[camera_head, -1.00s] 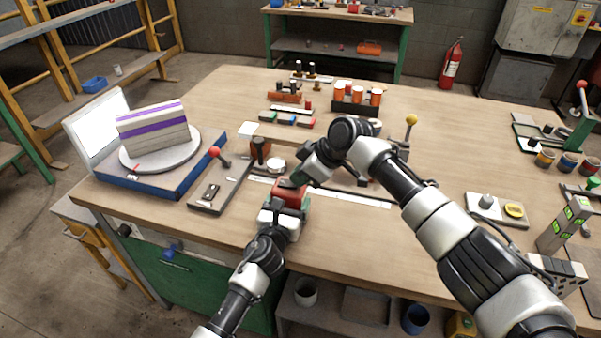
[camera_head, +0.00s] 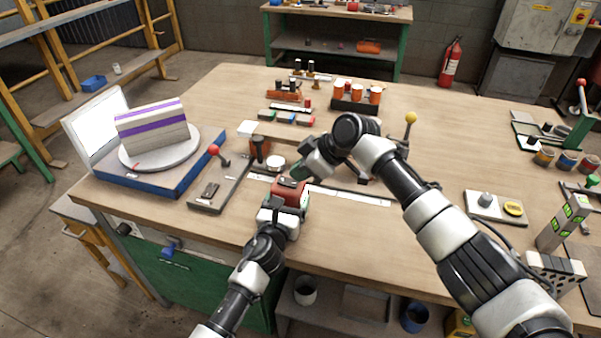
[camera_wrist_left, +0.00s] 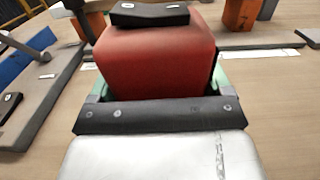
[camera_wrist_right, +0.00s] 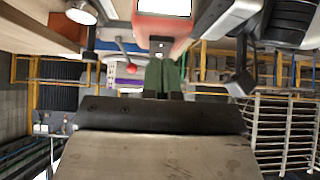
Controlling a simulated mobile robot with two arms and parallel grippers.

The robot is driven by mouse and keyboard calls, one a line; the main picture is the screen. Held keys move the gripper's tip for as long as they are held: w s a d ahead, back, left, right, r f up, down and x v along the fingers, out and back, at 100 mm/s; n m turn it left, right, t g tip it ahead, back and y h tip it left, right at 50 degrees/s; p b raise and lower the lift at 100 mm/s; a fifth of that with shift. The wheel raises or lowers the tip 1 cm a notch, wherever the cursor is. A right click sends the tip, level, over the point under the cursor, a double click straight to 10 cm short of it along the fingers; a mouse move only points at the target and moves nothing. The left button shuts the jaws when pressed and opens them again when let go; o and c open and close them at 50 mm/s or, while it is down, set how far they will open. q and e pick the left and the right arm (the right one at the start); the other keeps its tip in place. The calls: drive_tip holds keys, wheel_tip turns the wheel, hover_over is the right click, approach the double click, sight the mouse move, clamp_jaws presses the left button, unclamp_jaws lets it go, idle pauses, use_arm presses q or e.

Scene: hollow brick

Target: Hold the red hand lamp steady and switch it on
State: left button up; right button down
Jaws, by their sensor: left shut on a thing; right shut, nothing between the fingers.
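The red hand lamp (camera_head: 290,192) is a boxy red body held upright just above or at the bench's front edge. My left gripper (camera_head: 284,207) is shut around its lower part. In the left wrist view, the lamp's red body (camera_wrist_left: 155,62) sits between the fingers, with a black rocker switch (camera_wrist_left: 150,14) on top. My right gripper (camera_head: 298,174) is shut and empty, just above and behind the lamp. In the right wrist view, its closed green fingertips (camera_wrist_right: 164,62) point at the lamp (camera_wrist_right: 160,28), whose face shows bright white at the top edge.
A grey base with a red-knobbed lever (camera_head: 214,150) stands left of the lamp. Behind it are an orange-brown block (camera_head: 260,148) and a white round piece (camera_head: 276,164). A turntable (camera_head: 160,150) with a striped block stands far left.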

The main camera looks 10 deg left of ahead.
drive_tip(key=shift+r, duration=0.5)
drive_tip(key=r, duration=0.3)
drive_tip(key=shift+d+r, duration=0.1)
drive_tip(key=shift+d, duration=0.15)
drive_tip(key=d+f+v, duration=0.1)
drive_tip(key=v, duration=0.8)
drive_tip(key=shift+d+r, duration=0.15)
drive_tip(key=shift+d, duration=0.3)
drive_tip(key=shift+s, duration=0.1)
use_arm(q)
drive_tip(key=o, duration=1)
drive_tip(key=shift+s, duration=0.1)
